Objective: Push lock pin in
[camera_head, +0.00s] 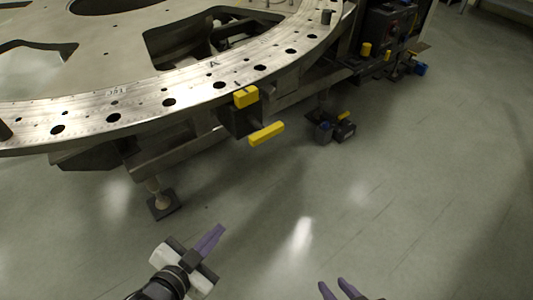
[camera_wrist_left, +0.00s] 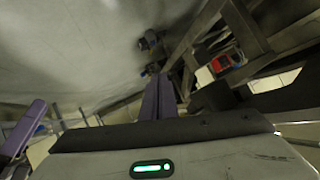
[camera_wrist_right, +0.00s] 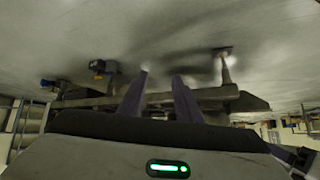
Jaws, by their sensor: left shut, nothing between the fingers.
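The turret plate (camera_head: 190,98) is a large metal ring with a row of holes, across the upper left of the head view. At its near rim is a dark block with a yellow block (camera_head: 246,97) on top and a yellow bar (camera_head: 266,133) sticking out below. I cannot tell which of these yellow parts is the lock pin. My left gripper (camera_head: 219,230) is shut and empty, below the plate and apart from the yellow parts. Its purple fingers also lie together in the left wrist view (camera_wrist_left: 158,97). My right gripper (camera_head: 332,287) is open and empty at the bottom edge, fingers apart (camera_wrist_right: 159,95).
A levelling foot (camera_head: 164,203) stands on the floor under the frame at left. Another dark foot unit (camera_head: 335,131) with blue and yellow parts stands further right. A dark box (camera_head: 388,28) is at the upper right. The grey floor (camera_head: 400,190) is clear.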

